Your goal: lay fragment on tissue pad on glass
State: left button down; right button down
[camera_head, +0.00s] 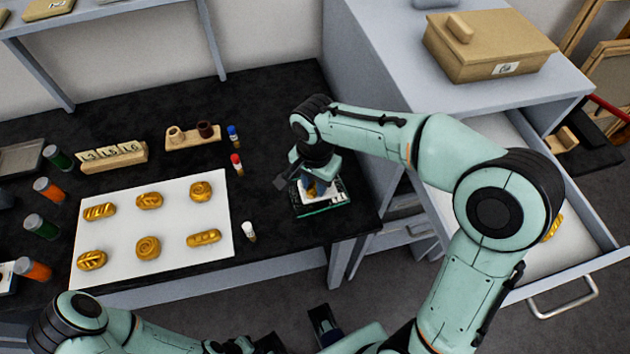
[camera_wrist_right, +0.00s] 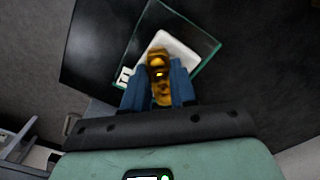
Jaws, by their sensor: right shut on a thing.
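My right gripper (camera_head: 318,187) is shut on a gold fragment (camera_wrist_right: 157,65), which shows between its blue fingers in the right wrist view. The fragment is over the white tissue pad (camera_wrist_right: 181,47), which lies on a glass plate (camera_wrist_right: 207,72). I cannot tell whether the fragment touches the pad. In the head view the gripper hides most of the pad (camera_head: 338,198), and the glass (camera_head: 322,211) sits near the black table's right end. My left gripper (camera_head: 325,325) seems to be at the bottom edge, partly cut off; its opening is unclear.
A white sheet (camera_head: 170,225) with several gold ornaments lies on the black table (camera_head: 270,110). An open drawer (camera_head: 595,235) is at the right, below a cabinet top with a wooden box (camera_head: 485,50).

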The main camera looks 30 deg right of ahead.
aim_at(315, 185)
jog(key=shift+f, duration=0.1)
jog(key=c, duration=1.3)
grip_release()
jog(key=shift+f, duration=0.1)
jog(key=shift+c, duration=0.2)
jog(key=o, duration=0.4)
jog(key=shift+o, duration=0.2)
jog(key=shift+r, duration=0.6)
notch_tip(315, 185, up, 11)
jog(key=p, duration=0.2)
jog(key=shift+r, duration=0.15)
